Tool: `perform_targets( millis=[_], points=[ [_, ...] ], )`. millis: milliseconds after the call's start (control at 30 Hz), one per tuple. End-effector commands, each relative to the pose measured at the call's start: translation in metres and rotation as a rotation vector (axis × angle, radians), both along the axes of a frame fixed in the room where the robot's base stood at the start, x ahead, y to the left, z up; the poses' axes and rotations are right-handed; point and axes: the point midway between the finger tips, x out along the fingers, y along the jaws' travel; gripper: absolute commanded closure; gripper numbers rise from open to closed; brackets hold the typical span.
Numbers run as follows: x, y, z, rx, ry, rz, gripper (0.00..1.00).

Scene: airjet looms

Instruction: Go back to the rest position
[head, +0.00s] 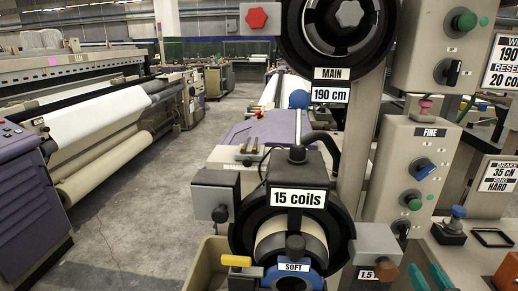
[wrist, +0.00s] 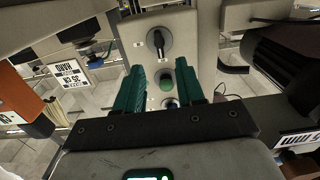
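My gripper (wrist: 160,88) shows in the wrist view with its two teal fingers spread apart and nothing between them. Whether the fingers touch the box cannot be told. In the head view only the teal fingertips of my gripper (head: 427,277) show at the bottom right edge, in front of the loom bench and below the FINE box (head: 405,170). The rest of the arm is out of this view.
The feeder labelled 15 coils (head: 298,198) and the MAIN wheel (head: 338,30) stand left of my gripper. Grey floor (head: 130,220) is open at left.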

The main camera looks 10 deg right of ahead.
Motion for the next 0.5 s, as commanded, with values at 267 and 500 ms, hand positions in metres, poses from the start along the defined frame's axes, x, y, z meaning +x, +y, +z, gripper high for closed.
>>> perform_targets(
  millis=[267,500],
  points=[
    [-0.034,0.062,-0.075,0.102,0.434,0.119,0.62],
    [-0.129,0.118,-0.141,0.185,0.967,0.189,0.62]
  ],
)
